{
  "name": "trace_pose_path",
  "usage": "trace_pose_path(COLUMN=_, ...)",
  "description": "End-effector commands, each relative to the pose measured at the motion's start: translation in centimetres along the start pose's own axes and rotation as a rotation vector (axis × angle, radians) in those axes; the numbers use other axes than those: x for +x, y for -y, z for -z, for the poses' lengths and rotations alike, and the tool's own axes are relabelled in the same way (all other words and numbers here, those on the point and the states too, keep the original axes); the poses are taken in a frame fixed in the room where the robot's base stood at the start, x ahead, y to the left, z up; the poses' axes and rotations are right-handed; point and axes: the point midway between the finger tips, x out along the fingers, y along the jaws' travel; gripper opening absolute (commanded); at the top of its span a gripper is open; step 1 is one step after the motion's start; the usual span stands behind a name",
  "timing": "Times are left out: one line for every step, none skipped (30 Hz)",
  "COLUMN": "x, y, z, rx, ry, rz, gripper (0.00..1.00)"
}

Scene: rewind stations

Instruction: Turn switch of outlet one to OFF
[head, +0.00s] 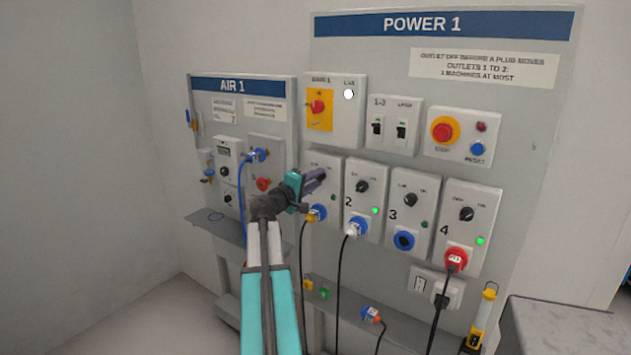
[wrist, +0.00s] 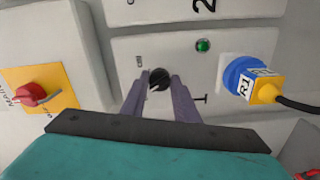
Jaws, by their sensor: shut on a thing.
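The switch of outlet one (wrist: 159,78) is a small round black knob with a pale mark, on a light grey plate (wrist: 222,82) numbered 1. My gripper (wrist: 161,82) has its two dark fingers on either side of this knob and is shut on it. In the head view my gripper (head: 319,178) reaches the upper part of outlet one (head: 323,161), and its fingers hide the knob there. Outlet one's green lamp (wrist: 203,45) appears in the wrist view. A blue and yellow plug (wrist: 252,80) sits in its socket. The knob's exact setting is hard to read.
Outlet two (head: 361,200) stands close to the right, then outlets three (head: 409,208) and four (head: 468,229). The red main switch (head: 318,107) is above. Black cables hang below the plugs. The AIR 1 board (head: 238,86) is at left.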

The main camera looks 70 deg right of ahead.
Motion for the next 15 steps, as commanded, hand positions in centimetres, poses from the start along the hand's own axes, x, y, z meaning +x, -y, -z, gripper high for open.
trace_pose_path(x=-0.01, y=-0.04, z=0.04, rx=-0.034, ry=-0.001, rz=0.0, gripper=0.05)
trace_pose_path(x=-0.01, y=-0.04, z=0.04, rx=-0.055, ry=-0.001, rz=0.0, gripper=0.05)
trace_pose_path(x=-0.02, y=-0.05, z=0.04, rx=-0.083, ry=-0.001, rz=0.0, gripper=0.05)
trace_pose_path(x=-0.02, y=-0.05, z=0.04, rx=-0.102, ry=-0.001, rz=0.0, gripper=0.05)
trace_pose_path(x=-0.01, y=-0.05, z=0.04, rx=-0.119, ry=-0.001, rz=0.0, gripper=0.05)
trace_pose_path(x=-0.01, y=-0.05, z=0.04, rx=-0.141, ry=-0.001, rz=0.0, gripper=0.05)
trace_pose_path(x=-0.01, y=-0.05, z=0.04, rx=-0.155, ry=-0.001, rz=0.0, gripper=0.05)
trace_pose_path(x=-0.01, y=-0.05, z=0.04, rx=-0.17, ry=-0.001, rz=0.0, gripper=0.05)
trace_pose_path(x=-0.01, y=-0.05, z=0.04, rx=-0.185, ry=-0.001, rz=0.0, gripper=0.05)
trace_pose_path(x=-0.01, y=-0.04, z=0.04, rx=-0.196, ry=-0.001, rz=0.0, gripper=0.05)
trace_pose_path(x=-0.01, y=-0.04, z=0.04, rx=-0.205, ry=-0.001, rz=0.0, gripper=0.05)
trace_pose_path(x=-0.01, y=-0.04, z=0.04, rx=-0.215, ry=-0.001, rz=0.0, gripper=0.05)
trace_pose_path(x=-0.01, y=-0.03, z=0.04, rx=-0.222, ry=-0.001, rz=0.0, gripper=0.05)
trace_pose_path(x=-0.01, y=-0.03, z=0.04, rx=-0.227, ry=-0.001, rz=0.0, gripper=0.05)
trace_pose_path(x=-0.01, y=-0.02, z=0.04, rx=-0.233, ry=-0.001, rz=0.0, gripper=0.05)
